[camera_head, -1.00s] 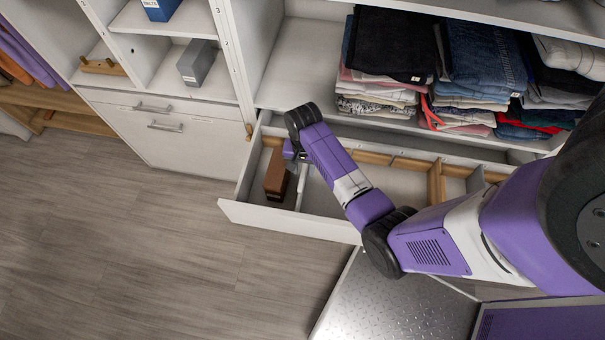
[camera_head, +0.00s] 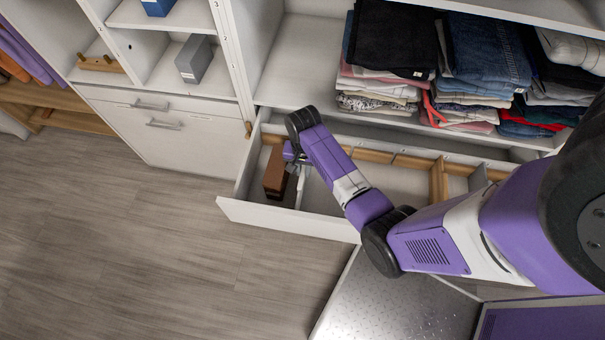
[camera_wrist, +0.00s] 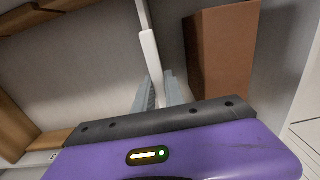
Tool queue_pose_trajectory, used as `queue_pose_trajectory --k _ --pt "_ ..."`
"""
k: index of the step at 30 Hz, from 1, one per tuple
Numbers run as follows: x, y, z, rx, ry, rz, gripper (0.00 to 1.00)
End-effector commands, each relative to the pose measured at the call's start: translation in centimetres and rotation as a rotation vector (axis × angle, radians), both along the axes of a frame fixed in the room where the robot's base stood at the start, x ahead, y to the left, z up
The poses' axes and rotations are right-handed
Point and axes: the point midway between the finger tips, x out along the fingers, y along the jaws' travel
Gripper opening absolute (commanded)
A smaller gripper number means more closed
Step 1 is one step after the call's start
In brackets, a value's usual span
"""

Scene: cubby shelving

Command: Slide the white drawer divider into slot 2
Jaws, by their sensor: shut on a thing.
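The white divider (camera_head: 300,190) is a thin upright panel inside the open drawer, just right of a brown box. In the wrist view the divider (camera_wrist: 149,50) runs up from between my finger tips. My gripper (camera_head: 293,168) is low over the left part of the drawer, mostly hidden by my own wrist in the head view. In the wrist view its two grey fingers (camera_wrist: 160,92) are shut on the divider. The slotted wooden rail (camera_head: 375,157) runs along the drawer's back. Whether the divider's ends sit in a slot cannot be told.
The brown box (camera_head: 275,173) stands close left of my gripper; it also shows in the wrist view (camera_wrist: 228,50). A wooden divider (camera_head: 437,182) stands farther right in the drawer (camera_head: 262,216). Folded clothes (camera_head: 440,75) lie on the shelf above. The drawer's middle is clear.

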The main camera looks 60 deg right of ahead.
Motion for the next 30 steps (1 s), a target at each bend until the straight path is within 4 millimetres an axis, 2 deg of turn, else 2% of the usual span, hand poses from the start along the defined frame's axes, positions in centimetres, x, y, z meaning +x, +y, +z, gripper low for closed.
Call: queue_pose_trajectory --k 30 --pt "0.0 0.0 3.1 -0.001 -0.001 0.0 0.0"
